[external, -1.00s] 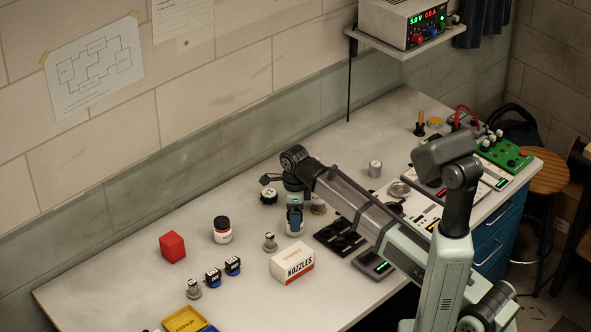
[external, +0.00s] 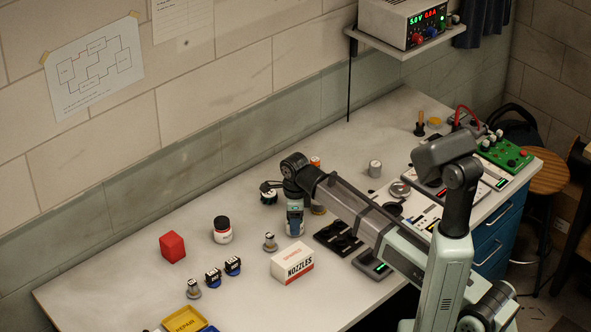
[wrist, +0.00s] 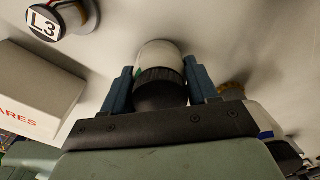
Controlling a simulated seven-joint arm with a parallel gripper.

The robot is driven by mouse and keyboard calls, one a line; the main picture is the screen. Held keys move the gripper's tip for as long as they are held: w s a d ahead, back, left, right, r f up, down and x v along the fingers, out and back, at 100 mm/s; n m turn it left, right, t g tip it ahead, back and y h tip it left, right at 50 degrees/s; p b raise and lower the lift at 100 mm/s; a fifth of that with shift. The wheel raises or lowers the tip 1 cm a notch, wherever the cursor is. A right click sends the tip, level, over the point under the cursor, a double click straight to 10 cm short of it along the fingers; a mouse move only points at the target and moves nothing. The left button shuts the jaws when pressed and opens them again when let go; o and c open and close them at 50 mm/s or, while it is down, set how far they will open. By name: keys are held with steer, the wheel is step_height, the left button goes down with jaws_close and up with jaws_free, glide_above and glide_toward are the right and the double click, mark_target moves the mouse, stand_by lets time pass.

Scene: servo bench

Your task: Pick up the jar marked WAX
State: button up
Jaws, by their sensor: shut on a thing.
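My gripper (external: 295,222) is low over the middle of the bench, pointing down. In the wrist view, its two blue fingers (wrist: 157,88) are closed on the sides of a white jar (wrist: 157,52) with a dark ribbed lid. No WAX marking can be read on the part of this jar that shows. Another white jar (external: 222,231) with a dark lid and a red band stands apart to the left; its lettering is too small to read.
A small part tagged L3 (wrist: 59,20) is near in the wrist view. A red cube (external: 172,246) lies left, with clear bench around it. A dark tray (external: 338,237) is at right.

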steer(key=shift+c, duration=1.3)
